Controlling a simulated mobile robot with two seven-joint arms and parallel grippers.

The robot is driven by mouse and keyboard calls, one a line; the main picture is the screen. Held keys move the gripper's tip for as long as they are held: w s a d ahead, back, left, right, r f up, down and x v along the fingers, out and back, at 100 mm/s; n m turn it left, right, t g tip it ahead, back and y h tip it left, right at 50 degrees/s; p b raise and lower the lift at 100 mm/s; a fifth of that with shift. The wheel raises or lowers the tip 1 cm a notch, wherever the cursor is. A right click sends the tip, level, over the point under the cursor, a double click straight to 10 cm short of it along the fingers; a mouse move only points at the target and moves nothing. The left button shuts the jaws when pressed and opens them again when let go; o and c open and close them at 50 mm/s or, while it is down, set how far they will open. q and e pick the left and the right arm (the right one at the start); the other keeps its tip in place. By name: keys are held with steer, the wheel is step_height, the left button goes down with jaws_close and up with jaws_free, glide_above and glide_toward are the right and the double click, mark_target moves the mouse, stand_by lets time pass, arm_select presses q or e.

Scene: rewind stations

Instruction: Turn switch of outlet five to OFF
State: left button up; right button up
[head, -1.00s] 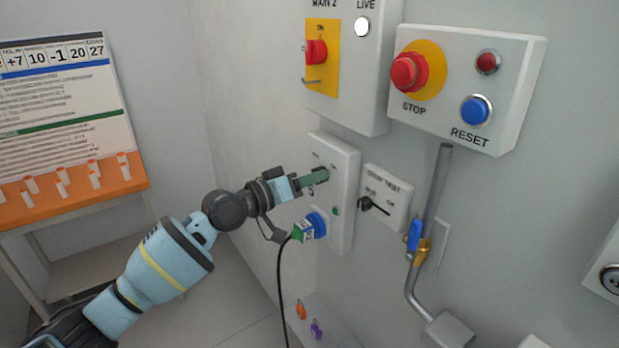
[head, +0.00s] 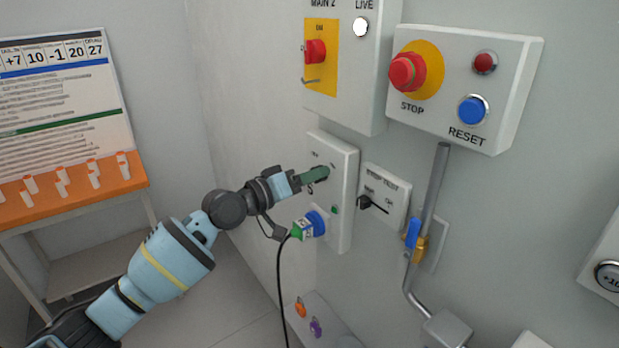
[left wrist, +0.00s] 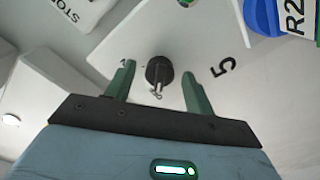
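The outlet five panel (head: 345,205) is a white box on the wall, with a blue socket (head: 316,221) holding a green-and-white plug with a black cable. In the left wrist view its black round switch (left wrist: 159,70) shows beside the printed 5, with a small metal piece hanging below it. My left gripper (head: 320,175) is at the upper part of the panel and hides the switch in the head view. In the left wrist view its green fingers (left wrist: 159,76) are open, one on each side of the switch, with visible gaps. My right gripper is not in view.
A small test box (head: 385,195) with a black lever is right of the panel. Above are the MAIN 2 box (head: 350,100) and the STOP/RESET box (head: 505,90). A pipe (head: 437,190) with a blue valve runs down the wall. An orange-topped stand (head: 100,190) is at left.

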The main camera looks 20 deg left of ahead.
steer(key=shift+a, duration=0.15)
arm_select(q)
steer(key=v, duration=0.7)
steer(key=shift+s+a+b, duration=0.25)
steer(key=shift+s+b, duration=0.05)
steer(key=shift+b, duration=0.05)
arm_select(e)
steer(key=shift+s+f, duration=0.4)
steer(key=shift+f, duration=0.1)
